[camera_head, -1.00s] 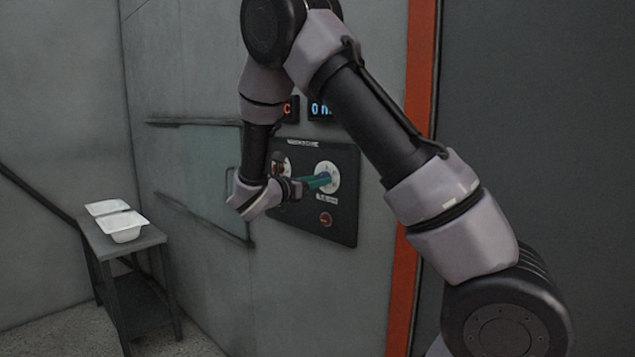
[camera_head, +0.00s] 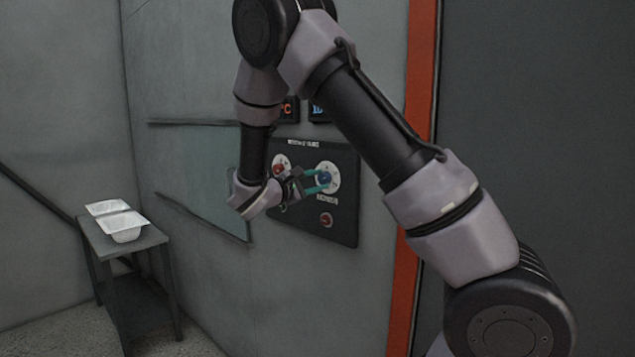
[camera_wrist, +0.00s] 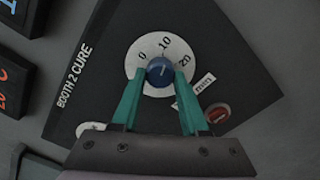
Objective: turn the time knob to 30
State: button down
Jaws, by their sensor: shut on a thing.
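The time knob is blue (camera_wrist: 161,71), at the centre of a white round dial (camera_wrist: 132,62) marked 0, 10 and 20, with "min" beside it. A white line on the knob points roughly toward 10. The rest of the dial is hidden behind my fingers. In the head view the knob (camera_head: 325,178) is on the right of the black panel (camera_head: 343,226). My gripper (camera_head: 319,180) has its two teal fingers on either side of the knob, shut on it; it also shows in the wrist view (camera_wrist: 161,78).
A red knob (camera_head: 279,169) is left of the blue one, partly behind my gripper. A red button (camera_head: 326,220) is below. A blue-digit display (camera_head: 317,109) above is partly hidden by my arm.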

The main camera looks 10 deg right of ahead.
jog(key=m, duration=0.5)
jog(key=shift+m, duration=0.3)
jog(key=m, duration=1)
jog(key=shift+m, duration=0.4)
jog(key=m, duration=0.5)
jog(key=shift+s+m, duration=0.1)
jog(key=shift+m, duration=0.2)
jog(key=shift+c, duration=2.1)
grip_release()
jog(key=shift+r, duration=0.1)
